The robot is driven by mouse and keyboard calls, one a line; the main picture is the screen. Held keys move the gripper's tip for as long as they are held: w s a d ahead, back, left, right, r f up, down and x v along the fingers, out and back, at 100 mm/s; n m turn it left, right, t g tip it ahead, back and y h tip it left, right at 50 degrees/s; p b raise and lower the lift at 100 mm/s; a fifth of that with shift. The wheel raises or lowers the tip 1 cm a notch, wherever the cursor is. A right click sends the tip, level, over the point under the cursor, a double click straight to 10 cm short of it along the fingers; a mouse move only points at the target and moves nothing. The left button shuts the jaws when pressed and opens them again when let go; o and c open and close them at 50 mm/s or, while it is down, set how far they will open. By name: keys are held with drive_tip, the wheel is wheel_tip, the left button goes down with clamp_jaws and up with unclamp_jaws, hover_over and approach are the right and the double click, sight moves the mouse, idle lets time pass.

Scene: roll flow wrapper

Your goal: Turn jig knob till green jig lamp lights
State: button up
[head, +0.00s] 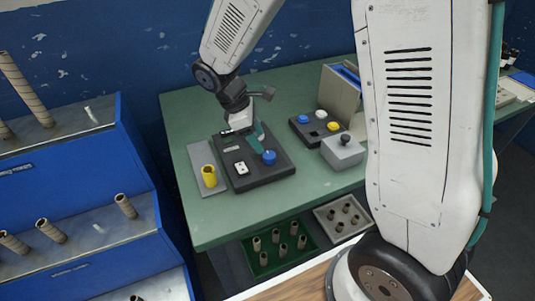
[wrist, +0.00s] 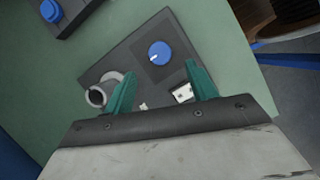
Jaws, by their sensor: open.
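The jig is a dark flat plate (head: 262,177) on the green bench, also seen in the wrist view (wrist: 105,68). Its round blue knob (head: 269,157) stands on the right part of the plate. In the wrist view the knob (wrist: 159,54) shows a white pointer mark toward its lower left. My gripper (head: 258,139) is over the jig, behind the knob in the head view. In the wrist view its teal fingers (wrist: 159,70) are apart and empty, with the knob just past the gap between the tips. I cannot make out a lit green lamp.
A white block (head: 241,168) sits on the jig. A yellow cup (head: 209,177) stands on a grey plate at left. Blue racks (head: 130,170) stand at left.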

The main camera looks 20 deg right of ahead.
sight(269, 154)
drive_tip(key=x, duration=0.7)
drive_tip(key=shift+d+r, duration=0.1)
drive_tip(key=c, duration=1)
